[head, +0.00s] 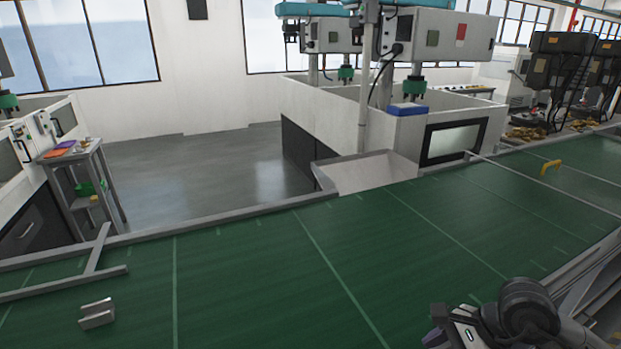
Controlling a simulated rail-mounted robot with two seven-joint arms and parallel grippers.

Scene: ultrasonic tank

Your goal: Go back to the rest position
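A dark grey and black part of my arm (510,318) shows at the lower right edge, over the near side of the green conveyor belt (250,270). No gripper fingers can be made out on it, and the frame cuts it off at the bottom. My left gripper and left arm do not show. No object is seen held.
A small grey metal part (97,314) lies on the belt at the lower left, near a metal guide bar (97,250). A chute (365,172) meets the far edge by a white tank (330,110). The middle belt is clear.

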